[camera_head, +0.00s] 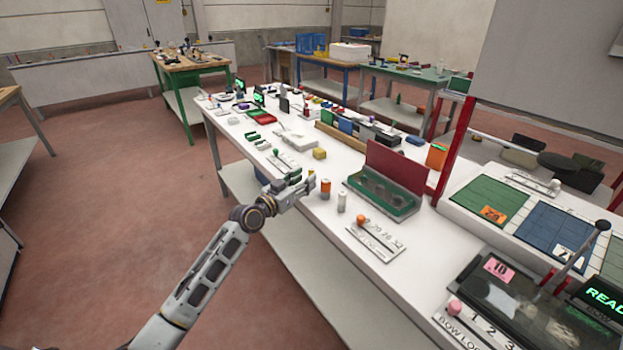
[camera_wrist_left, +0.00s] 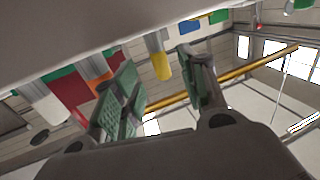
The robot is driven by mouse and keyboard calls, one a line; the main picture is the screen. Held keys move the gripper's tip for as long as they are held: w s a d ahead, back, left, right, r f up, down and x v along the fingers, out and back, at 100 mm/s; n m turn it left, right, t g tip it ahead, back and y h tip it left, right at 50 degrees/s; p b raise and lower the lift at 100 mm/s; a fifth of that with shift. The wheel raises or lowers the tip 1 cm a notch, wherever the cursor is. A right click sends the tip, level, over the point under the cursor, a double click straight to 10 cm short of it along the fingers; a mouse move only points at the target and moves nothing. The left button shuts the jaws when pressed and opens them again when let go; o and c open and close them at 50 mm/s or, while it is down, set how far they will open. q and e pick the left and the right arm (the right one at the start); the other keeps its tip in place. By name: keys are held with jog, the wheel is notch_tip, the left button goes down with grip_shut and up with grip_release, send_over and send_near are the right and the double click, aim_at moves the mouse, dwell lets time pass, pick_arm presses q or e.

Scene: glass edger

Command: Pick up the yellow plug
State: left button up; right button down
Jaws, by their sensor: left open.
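The yellow plug (camera_wrist_left: 162,66) shows in the left wrist view as a short cylinder with a yellow end and a pale body. It appears between the two fingertips of my left gripper (camera_wrist_left: 157,62), with a gap on both sides. In the head view my left gripper (camera_head: 303,183) is open at the near edge of the white table (camera_head: 297,219). There the plug (camera_head: 311,178) is mostly hidden by the fingers. An orange-and-white plug (camera_head: 325,189) and a white plug (camera_head: 342,202) stand beside it. My right gripper is out of view.
A yellow block (camera_head: 319,153) lies behind the gripper. A green tray with a red lid (camera_head: 395,165) and a white numbered plate with an orange knob (camera_head: 375,240) stand to the right. A flat white box (camera_head: 294,140) and small green parts lie further back.

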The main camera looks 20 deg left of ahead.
aim_at(310, 174)
pick_arm(q)
jog(key=shift+r+x, duration=0.15)
jog(key=shift+x, duration=0.5)
jog(key=shift+r+x, duration=0.15)
jog(key=shift+x, duration=1.5)
jog(key=shift+a, duration=0.1)
grip_shut()
